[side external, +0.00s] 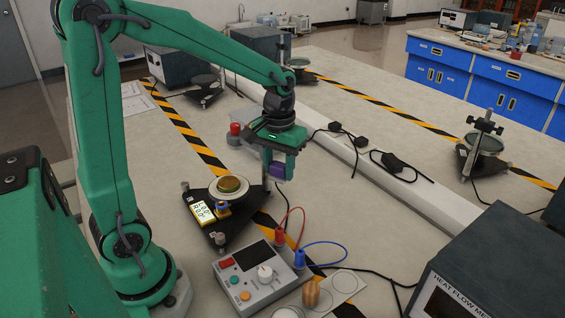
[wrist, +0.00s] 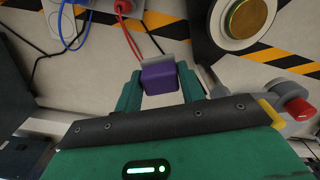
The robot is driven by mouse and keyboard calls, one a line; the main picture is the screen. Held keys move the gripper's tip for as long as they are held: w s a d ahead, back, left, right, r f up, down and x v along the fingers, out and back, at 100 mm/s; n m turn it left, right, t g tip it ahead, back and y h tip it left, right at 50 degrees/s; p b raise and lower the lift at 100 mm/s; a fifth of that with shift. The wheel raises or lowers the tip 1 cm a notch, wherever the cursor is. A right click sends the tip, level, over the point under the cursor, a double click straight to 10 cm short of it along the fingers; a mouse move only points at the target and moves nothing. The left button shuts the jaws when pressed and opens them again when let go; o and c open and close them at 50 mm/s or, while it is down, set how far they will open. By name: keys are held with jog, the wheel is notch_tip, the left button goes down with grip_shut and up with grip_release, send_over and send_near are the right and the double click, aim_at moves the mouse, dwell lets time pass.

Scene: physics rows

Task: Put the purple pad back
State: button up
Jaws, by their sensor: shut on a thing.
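The purple pad (side external: 277,170) is a small purple block with a grey piece on one side. My gripper (side external: 282,158) is shut on it and holds it in the air, above and to the right of the stand with the brass disc. In the wrist view the purple pad (wrist: 159,77) sits between the two green fingers of my gripper (wrist: 160,88). A pale plate (side external: 346,281) with circle outlines lies at the front of the table. Its visible circles at the right and front look empty.
A wooden-coloured piece (side external: 311,293) stands on the plate. A grey control box (side external: 262,277) with red and blue leads is left of it. The brass disc (side external: 231,184) tops a black stand. A heat flow meter (side external: 480,270) is at front right. A red-knobbed device (side external: 235,132) is behind.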

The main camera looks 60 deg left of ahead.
jog(key=d+f+m, duration=0.2)
jog(key=d+m, duration=0.1)
jog(key=d, duration=1)
jog(key=m, duration=0.2)
send_over(332, 296)
notch_tip(332, 296, down, 3)
jog(key=shift+f, duration=4.95)
jog(key=shift+f, duration=0.1)
jog(key=o, duration=0.9)
jog(key=shift+o, duration=0.2)
jog(key=shift+r, duration=0.2)
notch_tip(332, 296, up, 12)
